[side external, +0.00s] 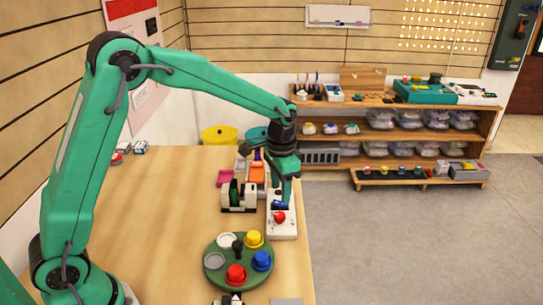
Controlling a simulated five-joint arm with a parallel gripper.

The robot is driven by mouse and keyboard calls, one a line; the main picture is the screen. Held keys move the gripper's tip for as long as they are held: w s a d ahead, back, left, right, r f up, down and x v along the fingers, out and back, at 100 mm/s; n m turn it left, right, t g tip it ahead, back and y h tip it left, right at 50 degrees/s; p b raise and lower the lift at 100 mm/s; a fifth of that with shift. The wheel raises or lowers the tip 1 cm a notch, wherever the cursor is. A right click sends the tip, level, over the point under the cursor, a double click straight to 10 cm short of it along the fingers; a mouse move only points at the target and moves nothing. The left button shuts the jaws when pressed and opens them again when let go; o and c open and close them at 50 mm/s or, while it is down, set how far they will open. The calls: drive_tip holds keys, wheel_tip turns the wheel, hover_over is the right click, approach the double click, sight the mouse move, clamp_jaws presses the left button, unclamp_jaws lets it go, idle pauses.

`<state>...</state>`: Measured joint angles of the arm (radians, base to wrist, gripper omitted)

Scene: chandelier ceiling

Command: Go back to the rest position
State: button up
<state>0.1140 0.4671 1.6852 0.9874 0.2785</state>
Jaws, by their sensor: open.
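My gripper (284,196) hangs from the green arm, pointing down, near the right edge of the wooden table. It is open, and I see nothing held in it. It is low over the back part of a white box (286,233) with a red button (280,217). A small blue part (278,204) shows at the fingers. I cannot tell whether the fingers touch the box.
A green round plate (226,246) with several coloured knobs stands in front. A white-and-green device (238,198), a pink block (225,177) and an orange block (257,172) are beside the gripper. Shelves (405,129) stand beyond.

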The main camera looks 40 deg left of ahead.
drive_tip(key=shift+r, duration=0.1)
drive_tip(key=s+a+r+n+t, duration=0.2)
drive_tip(key=s+a+r, duration=0.1)
drive_tip(key=s+r, duration=0.75)
drive_tip(key=s+a+r+n+t, duration=0.1)
drive_tip(key=s, duration=0.6)
drive_tip(key=s+a+r+n+t, duration=0.1)
drive_tip(key=s+t, duration=0.1)
drive_tip(key=s, duration=0.5)
drive_tip(key=shift+s+a+r+n+t, duration=0.25)
drive_tip(key=shift+s+n+t, duration=0.05)
drive_tip(key=shift+s, duration=0.05)
drive_tip(key=shift+c, duration=0.2)
